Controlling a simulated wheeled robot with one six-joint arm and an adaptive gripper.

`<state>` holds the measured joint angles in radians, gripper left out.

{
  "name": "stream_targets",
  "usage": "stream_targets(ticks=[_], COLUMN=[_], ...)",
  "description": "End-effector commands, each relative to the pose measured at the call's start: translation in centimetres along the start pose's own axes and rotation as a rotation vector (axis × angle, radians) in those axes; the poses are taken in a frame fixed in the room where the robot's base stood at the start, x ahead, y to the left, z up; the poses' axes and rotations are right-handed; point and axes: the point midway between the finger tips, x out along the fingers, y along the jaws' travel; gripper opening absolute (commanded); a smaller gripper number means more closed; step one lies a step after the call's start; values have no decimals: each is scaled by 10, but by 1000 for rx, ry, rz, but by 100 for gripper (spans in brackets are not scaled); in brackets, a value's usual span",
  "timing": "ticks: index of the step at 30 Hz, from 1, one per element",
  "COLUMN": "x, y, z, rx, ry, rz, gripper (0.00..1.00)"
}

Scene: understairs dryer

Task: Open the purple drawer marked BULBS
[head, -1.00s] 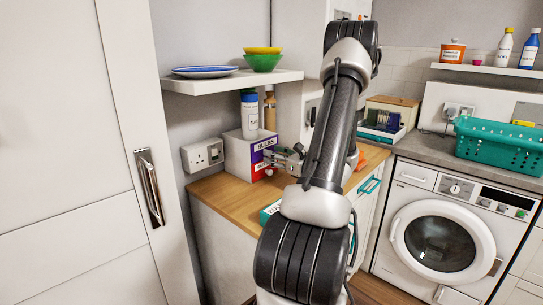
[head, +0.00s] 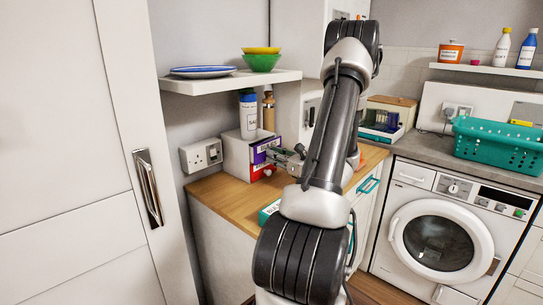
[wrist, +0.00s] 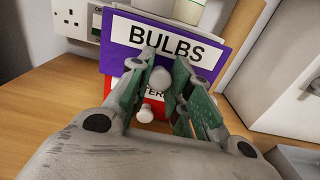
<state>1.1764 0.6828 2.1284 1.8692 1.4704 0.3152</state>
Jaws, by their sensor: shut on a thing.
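The purple drawer marked BULBS (wrist: 122,50) fills the top of the wrist view. In the head view its front (head: 266,148) stands out a little from the white drawer box (head: 236,158). My gripper (wrist: 165,72) is shut on the drawer's round white knob (wrist: 160,80). In the head view my gripper (head: 285,160) is at the drawer front, partly hidden by my arm. Below is a red drawer (wrist: 155,97) with its own white knob (wrist: 145,114); its label is partly covered by my fingers.
The box stands on a wooden worktop (head: 228,197) next to a wall socket (head: 201,155). A white bottle with a blue cap (head: 248,115) is at the box, below a shelf (head: 228,82).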

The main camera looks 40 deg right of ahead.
Motion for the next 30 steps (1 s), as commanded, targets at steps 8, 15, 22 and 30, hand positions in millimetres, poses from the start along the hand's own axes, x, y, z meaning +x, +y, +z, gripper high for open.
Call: stream_targets(ticks=[8, 15, 22, 30], x=[-76, -103, -103, -103], y=[-2, 0, 0, 0], z=[0, 0, 0, 0], rx=[0, 0, 0, 0], ry=[0, 0, 0, 0], rz=[-8, -3, -2, -2], gripper=[0, 0, 0, 42])
